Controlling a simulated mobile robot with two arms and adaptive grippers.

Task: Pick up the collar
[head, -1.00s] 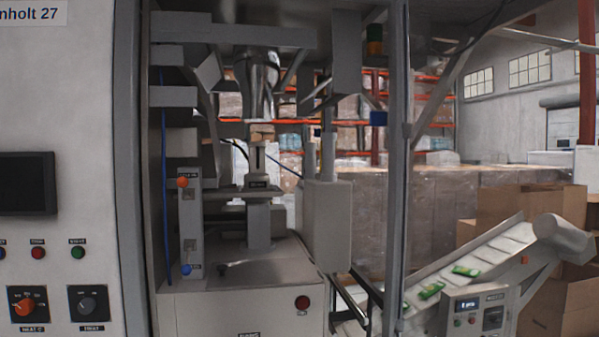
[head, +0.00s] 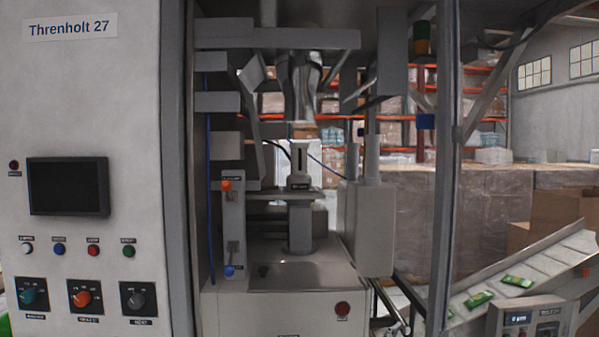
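A shiny, curved metal piece (head: 305,85) is high in the middle of the open machine bay. It looks like the forming collar, but I cannot tell for sure. A tan block (head: 302,130) shows just below it, above a grey upright post (head: 299,225). Grey brackets partly hide the metal piece at its top and sides. Neither of my grippers is in view.
A control cabinet (head: 95,130) with a dark screen (head: 68,187) and knobs stands at the left. A grey frame post (head: 445,180) bounds the bay at the right. Beyond it, a sloping conveyor (head: 535,265) carries green packets. Cardboard boxes (head: 560,215) stand behind.

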